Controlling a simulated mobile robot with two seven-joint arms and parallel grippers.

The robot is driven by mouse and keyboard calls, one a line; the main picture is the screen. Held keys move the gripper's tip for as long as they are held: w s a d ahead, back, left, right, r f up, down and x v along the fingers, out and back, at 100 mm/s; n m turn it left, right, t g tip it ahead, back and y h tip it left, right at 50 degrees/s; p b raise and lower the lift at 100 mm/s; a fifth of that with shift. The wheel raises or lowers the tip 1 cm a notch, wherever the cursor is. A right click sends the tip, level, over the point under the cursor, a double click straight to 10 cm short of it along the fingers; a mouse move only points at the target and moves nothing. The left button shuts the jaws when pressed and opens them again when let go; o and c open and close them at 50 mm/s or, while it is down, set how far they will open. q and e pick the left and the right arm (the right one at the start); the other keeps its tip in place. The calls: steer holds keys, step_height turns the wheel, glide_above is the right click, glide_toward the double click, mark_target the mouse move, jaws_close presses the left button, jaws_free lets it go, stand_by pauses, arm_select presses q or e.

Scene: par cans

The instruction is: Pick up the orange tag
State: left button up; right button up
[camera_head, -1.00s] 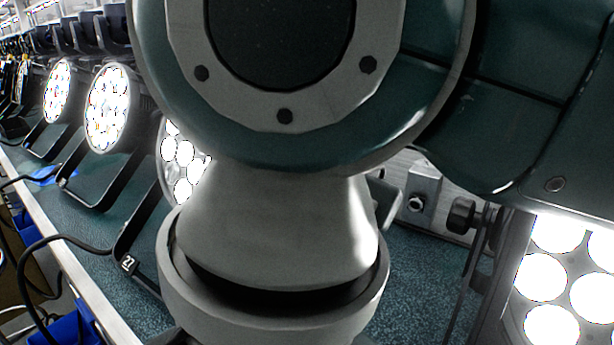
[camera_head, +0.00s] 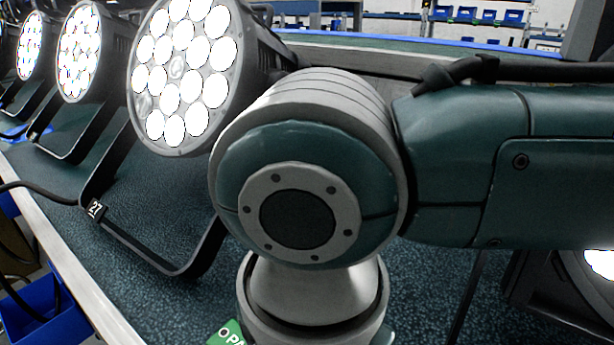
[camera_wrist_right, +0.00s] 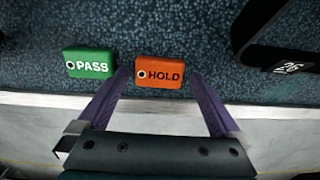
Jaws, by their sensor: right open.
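The orange tag (camera_wrist_right: 159,72), marked HOLD, lies flat on the speckled dark teal bench top in the right wrist view. My right gripper (camera_wrist_right: 158,78) is open. Its two purple fingers reach toward the tag, one tip to each side of it in the picture. I cannot tell how far above the bench the tips are. The orange tag does not show in the head view, where my right arm covers much of the bench. My left gripper is in neither view.
A green PASS tag (camera_wrist_right: 89,63) lies left of the orange one. A dark bracket (camera_wrist_right: 285,40) labelled 26 stands at upper right. Lit stage lamps (camera_head: 185,75) on black brackets line the bench. The bench's pale front edge (camera_wrist_right: 40,125) runs below the tags.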

steer(key=shift+f, duration=0.4)
steer(key=shift+c, duration=0.2)
steer(key=c, duration=1.2)
steer(key=shift+r, duration=0.15)
